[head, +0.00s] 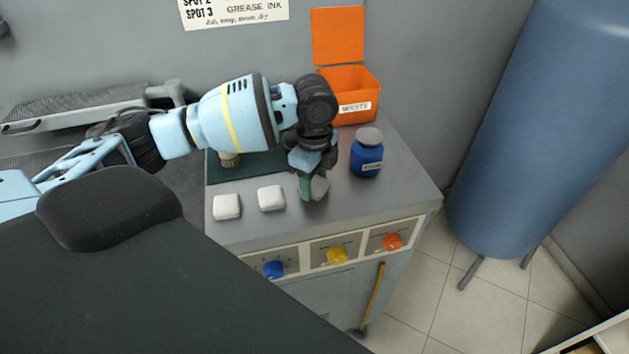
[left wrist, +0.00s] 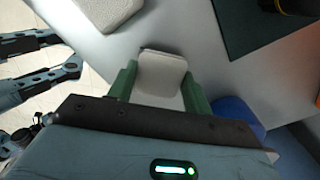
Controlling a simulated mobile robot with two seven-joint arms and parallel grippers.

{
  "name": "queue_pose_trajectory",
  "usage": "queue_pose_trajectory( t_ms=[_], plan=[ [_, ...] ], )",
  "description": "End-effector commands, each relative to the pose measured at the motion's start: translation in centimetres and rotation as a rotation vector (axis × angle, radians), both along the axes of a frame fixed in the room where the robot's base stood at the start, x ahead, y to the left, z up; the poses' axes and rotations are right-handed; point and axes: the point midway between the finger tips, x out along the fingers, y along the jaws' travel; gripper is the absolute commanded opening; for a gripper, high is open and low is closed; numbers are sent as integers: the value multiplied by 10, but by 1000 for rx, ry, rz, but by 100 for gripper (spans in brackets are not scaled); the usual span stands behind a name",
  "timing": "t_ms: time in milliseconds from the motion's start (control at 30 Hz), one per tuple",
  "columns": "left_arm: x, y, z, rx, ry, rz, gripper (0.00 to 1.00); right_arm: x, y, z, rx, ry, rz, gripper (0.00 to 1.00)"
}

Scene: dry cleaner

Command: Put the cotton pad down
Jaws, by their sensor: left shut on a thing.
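My left gripper (head: 312,188) reaches down over the front of the grey counter (head: 240,232). Its green fingers are shut on a white cotton pad (head: 320,187), low over the counter; I cannot tell whether the pad touches it. The left wrist view shows this held pad (left wrist: 161,74) between the two fingers. Two other white pads lie on the counter to the left, a nearer one (head: 271,198) and a farther one (head: 226,207).
A blue jar with a grey lid (head: 366,158) stands just right of my gripper. An open orange waste bin (head: 350,90) is behind. A dark green mat (head: 262,168) with a partly hidden brush (head: 229,160) lies behind the pads. Knobs line the counter's front.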

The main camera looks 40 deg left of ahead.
Motion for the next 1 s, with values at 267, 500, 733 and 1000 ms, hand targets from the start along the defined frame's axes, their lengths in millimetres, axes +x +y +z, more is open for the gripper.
queue_pose_trajectory(
  t_ms=[267, 500, 733, 1000],
  plan=[
    [0, 0, -8, 0, -3, 1, 28, 0, 1, 0, 3, 0, -3, 36],
    [0, 0, -11, 0, -3, 1, 54, 1, 0, 1, 1, -2, -1, 36],
    [0, 0, -11, 0, -3, 1, 71, 1, -1, 1, -3, -2, 4, 36],
    [0, 0, -8, 0, -3, 0, 71, 0, -2, -1, -6, 1, 6, 36]
  ],
)
